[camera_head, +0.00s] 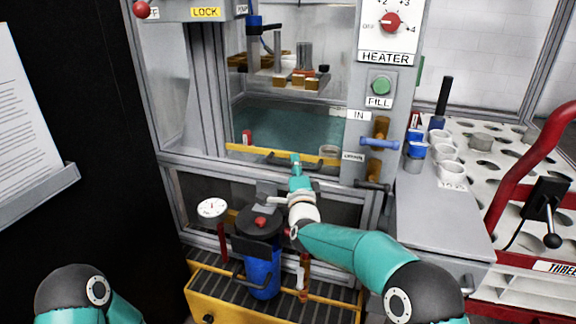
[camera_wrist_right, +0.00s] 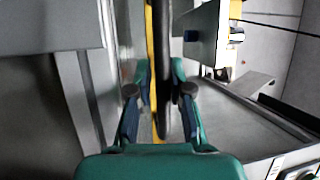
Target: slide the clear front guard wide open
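The clear front guard (camera_head: 290,125) covers the window of the machine in the head view. A yellow strip (camera_head: 245,149) runs along its lower edge, near the bottom of the window frame. A dark bar handle (camera_wrist_right: 162,60) stands out in front of the yellow strip in the right wrist view. My right gripper (camera_head: 296,158) is at this handle in the head view. In the wrist view its two fingers (camera_wrist_right: 160,92) stand on either side of the handle, with gaps showing, so it looks open around the bar. My left gripper is out of view; only my left arm shows.
Behind the guard are a hanging platform (camera_head: 290,82) with small blocks and a teal floor. Below are a blue canister (camera_head: 262,270), a gauge (camera_head: 212,210) and a yellow drawer (camera_head: 230,308). Valve handles (camera_head: 379,144) stick out to the right, beside a white rack (camera_head: 485,165) and red tubing (camera_head: 520,160).

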